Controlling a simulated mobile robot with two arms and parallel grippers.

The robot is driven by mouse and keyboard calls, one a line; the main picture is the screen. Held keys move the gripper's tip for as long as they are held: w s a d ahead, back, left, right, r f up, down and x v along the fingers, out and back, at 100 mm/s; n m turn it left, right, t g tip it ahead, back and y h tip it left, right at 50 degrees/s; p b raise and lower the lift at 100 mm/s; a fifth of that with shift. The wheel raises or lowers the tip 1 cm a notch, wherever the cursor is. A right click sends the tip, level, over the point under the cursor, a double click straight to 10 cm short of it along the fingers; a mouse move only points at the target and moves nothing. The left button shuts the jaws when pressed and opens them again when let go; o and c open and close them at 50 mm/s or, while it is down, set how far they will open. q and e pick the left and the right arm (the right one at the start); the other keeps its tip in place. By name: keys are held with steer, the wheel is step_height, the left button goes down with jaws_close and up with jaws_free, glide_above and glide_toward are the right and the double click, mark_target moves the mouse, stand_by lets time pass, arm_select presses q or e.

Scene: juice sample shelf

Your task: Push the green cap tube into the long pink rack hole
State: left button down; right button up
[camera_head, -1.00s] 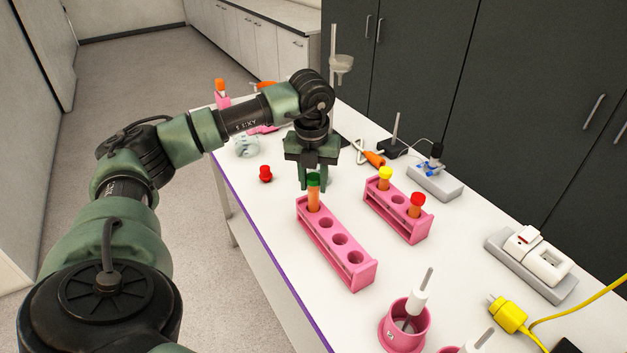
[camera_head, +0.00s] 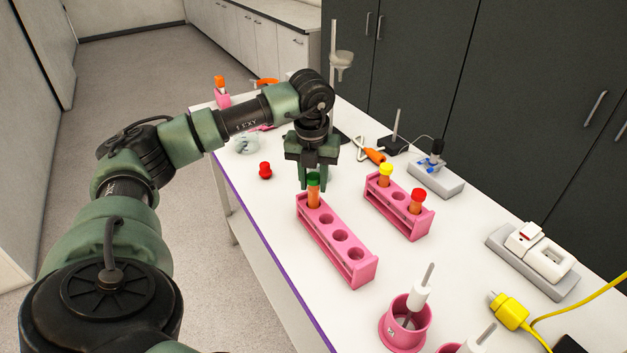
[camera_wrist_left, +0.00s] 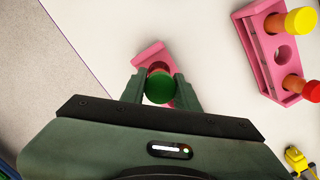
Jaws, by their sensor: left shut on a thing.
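The green cap tube (camera_head: 314,190) stands upright at the far end hole of the long pink rack (camera_head: 357,277), its orange body showing above the rack top. How deep it sits is hidden. My left gripper (camera_head: 316,180) is above that end of the rack, pointing down, shut on the green cap. In the left wrist view the green cap (camera_wrist_left: 159,88) is between the two fingers (camera_wrist_left: 160,90), with part of the long rack (camera_wrist_left: 150,56) behind it. The other holes of the long rack are empty. My right gripper is not in view.
A shorter pink rack (camera_head: 408,227) to the right holds a yellow cap tube (camera_head: 385,175) and a red cap tube (camera_head: 417,201). A loose red cap (camera_head: 265,170) lies left of the gripper. A pink cup holder (camera_head: 397,337) stands in front. A power strip (camera_head: 533,263) is at right.

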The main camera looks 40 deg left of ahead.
arm_select(q)
steer(key=shift+f+b, duration=1)
steer(key=shift+f, duration=0.4)
steer(key=c, duration=1)
jaws_free()
steer(key=shift+o, duration=0.2)
steer(key=shift+r, duration=0.1)
